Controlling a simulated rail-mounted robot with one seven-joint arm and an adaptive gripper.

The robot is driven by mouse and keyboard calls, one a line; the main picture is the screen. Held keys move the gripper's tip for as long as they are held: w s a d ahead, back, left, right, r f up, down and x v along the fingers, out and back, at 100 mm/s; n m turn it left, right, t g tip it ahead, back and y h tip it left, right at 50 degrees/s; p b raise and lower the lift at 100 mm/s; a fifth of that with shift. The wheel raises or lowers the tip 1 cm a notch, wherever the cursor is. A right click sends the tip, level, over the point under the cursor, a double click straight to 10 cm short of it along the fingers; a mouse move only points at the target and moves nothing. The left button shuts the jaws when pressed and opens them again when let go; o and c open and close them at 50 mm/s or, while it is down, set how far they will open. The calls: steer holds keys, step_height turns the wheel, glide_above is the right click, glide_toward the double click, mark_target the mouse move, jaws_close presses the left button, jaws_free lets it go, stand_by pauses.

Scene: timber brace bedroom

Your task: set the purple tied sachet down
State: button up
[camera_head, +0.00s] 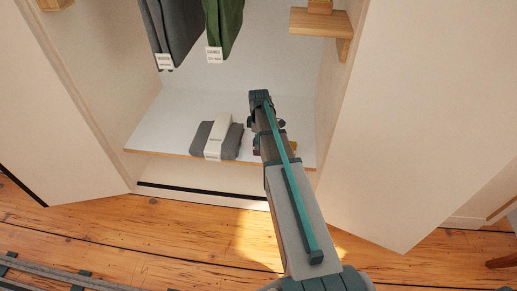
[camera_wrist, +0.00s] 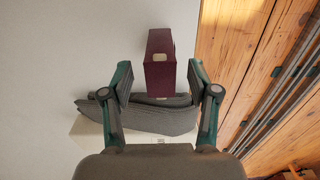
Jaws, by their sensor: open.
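A dark maroon, box-like thing with a pale label (camera_wrist: 160,62) stands just beyond the fingertips. It has straight edges and no visible tie, so I cannot tell whether it is the purple tied sachet. A sliver of dark red beside my arm in the head view (camera_head: 257,149) may be the same thing. No other purple sachet shows. The pale wardrobe shelf (camera_head: 150,133) lies beneath. My arm hides part of it in the head view.
A folded grey cloth (camera_head: 231,141) with a white paper band (camera_head: 214,139) lies on the shelf, left of my arm. It shows beneath my fingers in the wrist view (camera_wrist: 150,118). Grey (camera_head: 181,30) and green (camera_head: 226,22) garments hang above. The shelf's left part is clear.

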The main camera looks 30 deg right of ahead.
step_height(320, 180, down, 5)
steer(key=shift+a+b, duration=0.1)
steer(key=shift+b, duration=0.8)
steer(key=shift+c, duration=0.3)
jaws_close()
